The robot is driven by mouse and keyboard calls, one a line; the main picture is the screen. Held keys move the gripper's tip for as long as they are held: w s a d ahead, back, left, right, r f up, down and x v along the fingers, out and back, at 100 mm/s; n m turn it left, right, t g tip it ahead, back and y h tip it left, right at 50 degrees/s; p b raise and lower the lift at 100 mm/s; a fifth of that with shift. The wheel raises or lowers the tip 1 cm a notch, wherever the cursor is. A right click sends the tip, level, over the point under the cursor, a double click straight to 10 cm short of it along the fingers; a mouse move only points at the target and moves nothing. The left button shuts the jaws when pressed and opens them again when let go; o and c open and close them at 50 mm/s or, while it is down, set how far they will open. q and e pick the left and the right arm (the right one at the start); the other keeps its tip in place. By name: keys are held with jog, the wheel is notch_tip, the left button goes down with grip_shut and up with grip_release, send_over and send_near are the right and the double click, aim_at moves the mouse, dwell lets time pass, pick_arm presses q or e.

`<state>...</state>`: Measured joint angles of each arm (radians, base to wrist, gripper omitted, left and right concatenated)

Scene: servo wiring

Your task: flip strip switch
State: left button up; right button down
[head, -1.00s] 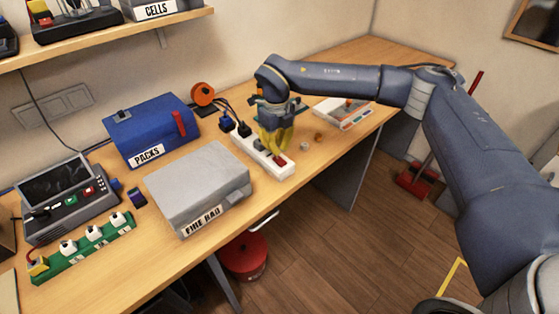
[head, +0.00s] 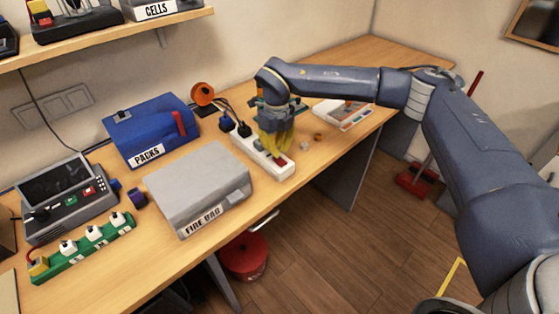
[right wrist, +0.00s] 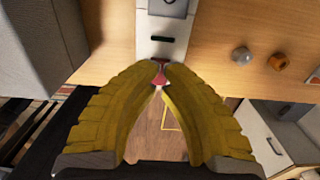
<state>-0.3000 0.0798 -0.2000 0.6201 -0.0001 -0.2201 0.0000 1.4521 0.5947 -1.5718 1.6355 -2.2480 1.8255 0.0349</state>
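A white power strip (head: 248,150) lies on the bench right of the grey box, with a red switch (head: 281,160) at its near end. In the right wrist view the strip (right wrist: 160,25) runs up from the fingertips, and the red switch (right wrist: 160,74) is partly hidden by them. My right gripper (head: 275,149) points down over the near part of the strip, its yellow fingers close to the switch. Its fingertips (right wrist: 161,72) come together with no clear gap. Whether they touch the switch cannot be told. My left gripper is not in view.
A grey box (head: 200,180) stands close left of the strip, with a blue box (head: 150,132) behind. Dark plugs (head: 243,129) sit at the strip's far end. Small loose parts (head: 305,145) lie to its right. A green strip (head: 85,250) lies at the far left.

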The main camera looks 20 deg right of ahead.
jog(key=shift+f, duration=1.6)
dwell(0.9)
jog(key=shift+r, duration=3.55)
